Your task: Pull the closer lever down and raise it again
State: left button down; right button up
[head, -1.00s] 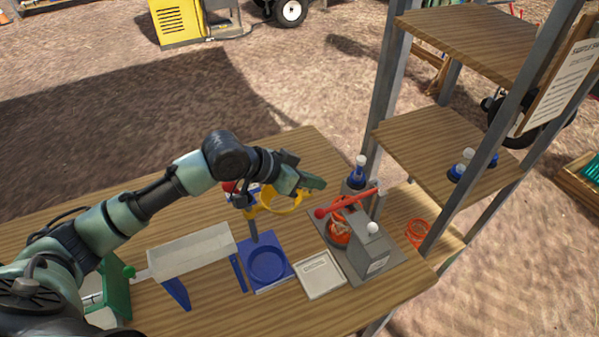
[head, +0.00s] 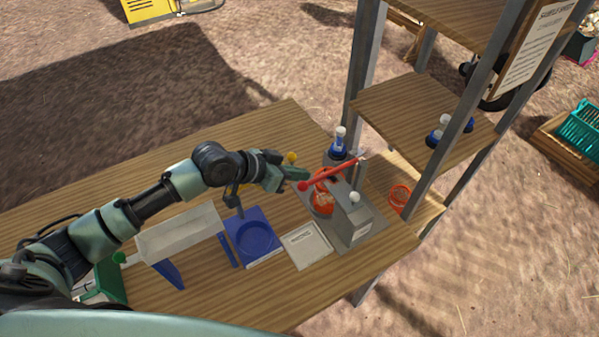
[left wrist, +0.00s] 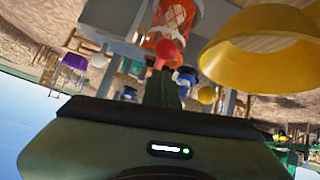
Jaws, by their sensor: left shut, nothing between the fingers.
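The red lever (head: 330,174) sits on the grey device (head: 350,226) at the table's right end. It slants, with its red ball end (head: 303,187) lower and toward the left. My left gripper (head: 298,174) is shut and empty, with its fingertips just beside and slightly above that ball in the head view; I cannot tell whether they touch. The left wrist view shows the red ball (left wrist: 166,50) just beyond the shut fingers (left wrist: 161,88). My right gripper is out of view.
An orange mesh basket (head: 323,203) stands under the lever. Shelving stands at right.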

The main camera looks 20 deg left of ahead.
pick_arm(q)
jog(key=shift+s+a+f+b, duration=0.1)
jog(key=shift+a+f+b, duration=0.05)
jog(key=shift+f+b, duration=0.4)
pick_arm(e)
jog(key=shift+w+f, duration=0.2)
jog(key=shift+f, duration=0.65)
pick_arm(q)
jog(key=shift+r, duration=0.1)
